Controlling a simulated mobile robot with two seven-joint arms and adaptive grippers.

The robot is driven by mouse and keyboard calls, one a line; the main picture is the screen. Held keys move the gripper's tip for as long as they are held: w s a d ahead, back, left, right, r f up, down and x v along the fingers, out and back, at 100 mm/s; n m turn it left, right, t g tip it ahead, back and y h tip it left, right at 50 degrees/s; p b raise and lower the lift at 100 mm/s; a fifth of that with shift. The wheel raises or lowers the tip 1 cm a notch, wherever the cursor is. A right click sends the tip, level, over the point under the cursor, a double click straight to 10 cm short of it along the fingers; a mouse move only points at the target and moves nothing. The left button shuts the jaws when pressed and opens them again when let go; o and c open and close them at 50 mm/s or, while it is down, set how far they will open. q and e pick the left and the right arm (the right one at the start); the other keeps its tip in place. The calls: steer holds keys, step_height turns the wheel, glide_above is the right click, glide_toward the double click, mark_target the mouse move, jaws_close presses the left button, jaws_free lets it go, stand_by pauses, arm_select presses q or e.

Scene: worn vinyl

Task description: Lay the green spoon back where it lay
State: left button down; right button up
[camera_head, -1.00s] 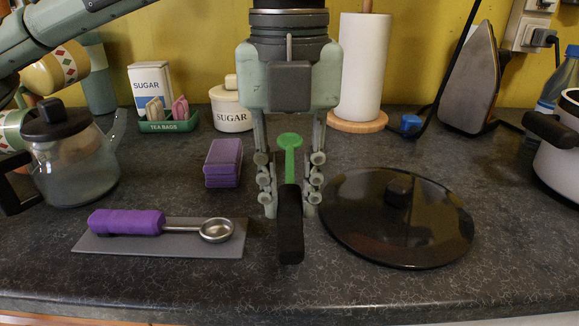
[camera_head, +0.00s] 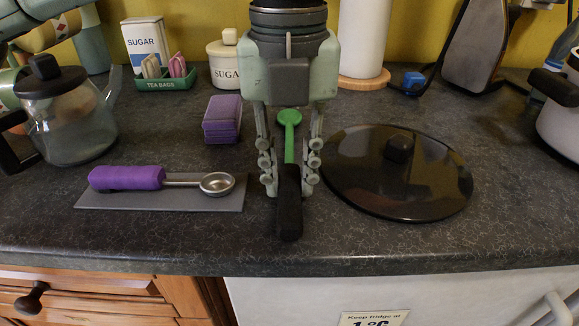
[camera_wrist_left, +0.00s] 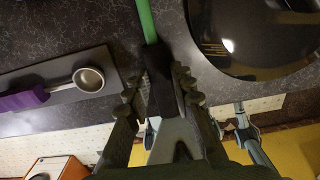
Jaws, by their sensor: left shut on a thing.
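The green spoon (camera_head: 289,150) has a green bowl and stem and a black handle; its bowl points to the back of the counter. My left gripper (camera_head: 289,185) is shut on the black handle, one finger on each side. In the left wrist view the gripper (camera_wrist_left: 163,90) holds the handle and the green stem (camera_wrist_left: 146,20) runs out past the fingertips. The spoon is over the bare counter between the grey mat and the dark lid. I cannot tell whether it touches the counter. My right gripper is not in view.
A purple-handled scoop (camera_head: 128,178) lies on the grey mat (camera_head: 160,204) to the left. A purple block (camera_head: 222,118) sits behind it. The dark lid (camera_head: 400,190) is close on the right. A glass teapot (camera_head: 70,125) stands far left. Counter in front is clear.

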arm_select(q)
steer(key=c, duration=1.2)
jaws_free()
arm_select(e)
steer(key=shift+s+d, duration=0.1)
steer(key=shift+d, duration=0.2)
arm_select(q)
step_height(320, 180, up, 12)
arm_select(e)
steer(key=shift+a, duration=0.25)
